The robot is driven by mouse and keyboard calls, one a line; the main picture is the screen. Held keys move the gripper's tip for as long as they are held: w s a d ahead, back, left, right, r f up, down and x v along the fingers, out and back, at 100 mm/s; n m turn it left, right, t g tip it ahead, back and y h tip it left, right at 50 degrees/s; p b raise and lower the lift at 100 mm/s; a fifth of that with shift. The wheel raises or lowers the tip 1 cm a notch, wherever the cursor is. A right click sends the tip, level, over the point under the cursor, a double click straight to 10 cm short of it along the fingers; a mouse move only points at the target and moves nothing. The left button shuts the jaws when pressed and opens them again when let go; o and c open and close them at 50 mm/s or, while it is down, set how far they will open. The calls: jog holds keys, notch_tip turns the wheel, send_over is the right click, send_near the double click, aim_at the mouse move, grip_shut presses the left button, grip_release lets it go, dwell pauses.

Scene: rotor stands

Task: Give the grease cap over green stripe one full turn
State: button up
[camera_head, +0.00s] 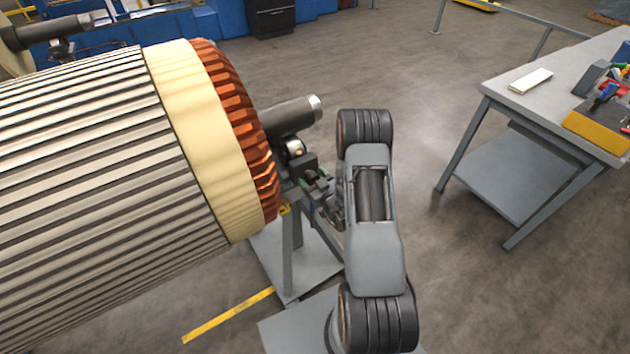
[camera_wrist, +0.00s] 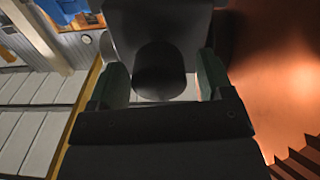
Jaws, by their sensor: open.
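In the wrist view a dark round cap (camera_wrist: 160,72) on a dark grey housing (camera_wrist: 160,22) sits between the two fingers of my gripper (camera_wrist: 162,78). The fingers stand apart on either side of the cap; I cannot tell whether they touch it. No green stripe can be made out there, so I cannot tell which cap this is. In the head view my gripper (camera_head: 318,187) is at the stand's bearing support (camera_head: 297,162), beside the rotor's copper end. My arm hides part of the support, and the cap cannot be made out there.
The large rotor (camera_head: 100,150) fills the left, its shaft (camera_head: 292,117) resting over the stand (camera_head: 290,245). Its copper end (camera_head: 240,110) is close to my gripper. A grey workbench (camera_head: 545,95) with tools stands at right. Open floor lies between.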

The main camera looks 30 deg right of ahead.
jog(key=s+d+b, duration=0.1)
jog(key=s+b, duration=0.1)
jog(key=s, duration=1.1)
jog(key=shift+s+d, duration=0.3)
jog(key=shift+s, duration=0.05)
